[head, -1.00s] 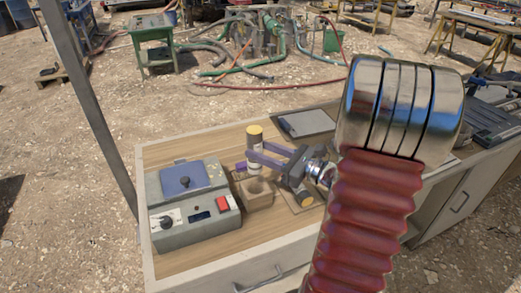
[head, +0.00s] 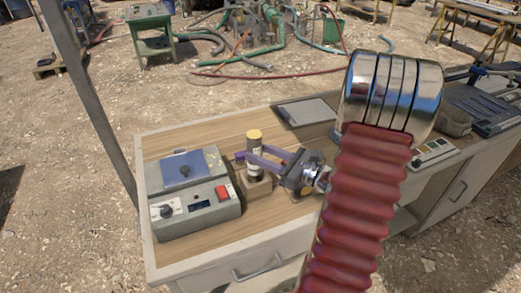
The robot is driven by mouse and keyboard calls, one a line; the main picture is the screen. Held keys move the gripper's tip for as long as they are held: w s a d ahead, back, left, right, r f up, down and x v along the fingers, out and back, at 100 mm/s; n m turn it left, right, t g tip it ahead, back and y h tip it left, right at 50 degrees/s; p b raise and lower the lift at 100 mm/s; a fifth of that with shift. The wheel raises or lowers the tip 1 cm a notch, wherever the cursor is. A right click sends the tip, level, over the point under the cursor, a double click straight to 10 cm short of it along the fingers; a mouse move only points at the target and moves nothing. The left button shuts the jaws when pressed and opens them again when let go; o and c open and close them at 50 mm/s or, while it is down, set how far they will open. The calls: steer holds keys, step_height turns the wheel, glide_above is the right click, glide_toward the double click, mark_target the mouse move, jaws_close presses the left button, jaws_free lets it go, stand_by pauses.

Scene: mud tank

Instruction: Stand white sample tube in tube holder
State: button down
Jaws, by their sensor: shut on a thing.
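The white sample tube (head: 254,161) has a yellow cap and stands upright between the purple fingers of my gripper (head: 257,155), which is shut on it. The tube holder (head: 257,191) is a small brown block on the bench, directly below the tube. The tube's lower end overlaps the holder's top, where the hole is. I cannot tell how deep the tube sits in the hole. My gripper reaches in from the right, just above the holder.
A grey box with a blue lid, dial and red switch (head: 187,195) stands close left of the holder. A dark flat tray (head: 306,111) lies behind on the wooden bench (head: 215,131). My arm hides part of the bench's right side.

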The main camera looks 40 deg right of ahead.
steer(key=shift+f, duration=3.15)
steer(key=c, duration=1.1)
jaws_free()
steer(key=shift+f, duration=0.1)
steer(key=shift+s, duration=0.15)
steer(key=v, duration=1.3)
steer(key=shift+s+d, duration=0.2)
steer(key=shift+s, duration=0.1)
